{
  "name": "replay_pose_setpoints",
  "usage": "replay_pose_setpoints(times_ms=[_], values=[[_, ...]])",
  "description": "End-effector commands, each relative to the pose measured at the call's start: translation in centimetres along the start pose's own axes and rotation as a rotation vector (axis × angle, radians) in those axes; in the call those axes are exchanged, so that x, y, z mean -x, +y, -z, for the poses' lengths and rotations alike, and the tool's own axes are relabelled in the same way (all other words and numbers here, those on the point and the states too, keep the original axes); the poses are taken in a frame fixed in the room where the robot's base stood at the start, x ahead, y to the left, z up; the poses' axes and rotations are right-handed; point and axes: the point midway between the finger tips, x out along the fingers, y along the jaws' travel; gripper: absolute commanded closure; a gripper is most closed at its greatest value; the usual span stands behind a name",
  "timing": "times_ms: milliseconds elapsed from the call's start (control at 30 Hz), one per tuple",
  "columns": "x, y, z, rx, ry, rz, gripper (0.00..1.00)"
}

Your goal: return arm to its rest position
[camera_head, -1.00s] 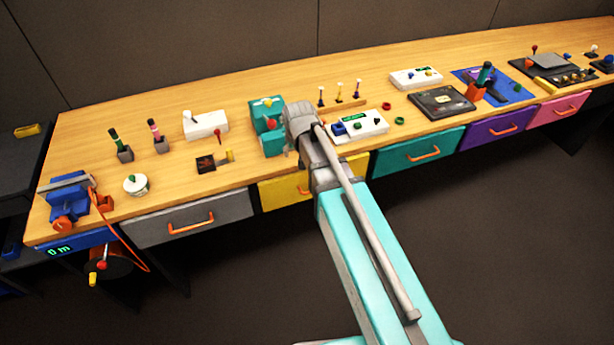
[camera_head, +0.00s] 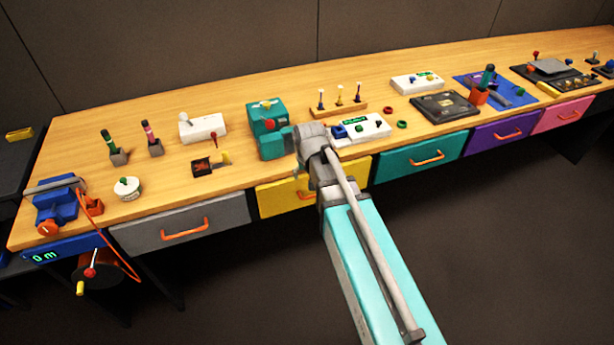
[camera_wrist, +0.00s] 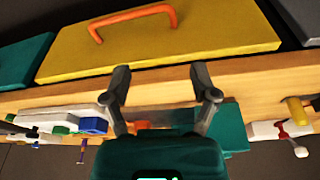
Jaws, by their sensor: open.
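My arm (camera_head: 318,160) reaches up to the bench's front edge in the head view, its end in front of the yellow drawer (camera_head: 275,199). The fingers are hidden there. In the wrist view my gripper (camera_wrist: 163,86) is open, with nothing between its two dark fingers. The fingers show against the wooden bench edge and the yellow drawer front (camera_wrist: 160,42). The white panel (camera_head: 375,127) with a blue block and a green ball is just right of the arm's end; it also shows at the left of the wrist view (camera_wrist: 50,120).
A teal machine (camera_head: 268,118) with a red knob stands close left of the arm's end. A rack with several pegs (camera_head: 338,110) is behind. The grey (camera_head: 180,228) and teal (camera_head: 420,157) drawers are shut. Open floor lies in front of the bench.

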Motion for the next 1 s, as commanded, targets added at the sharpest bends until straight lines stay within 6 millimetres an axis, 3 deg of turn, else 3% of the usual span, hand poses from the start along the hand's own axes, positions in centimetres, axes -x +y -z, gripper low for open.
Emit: replay_pose_setpoints(times_ms=[367, 533, 1000], values=[[0.1, 0.0, -0.1, 0.000, -0.001, 0.000, 0.24], [1.3, 1.2, -1.2, -0.012, -0.022, -0.003, 0.24], [9.3, 8.5, -10.1, -0.094, -0.192, -0.006, 0.24]])
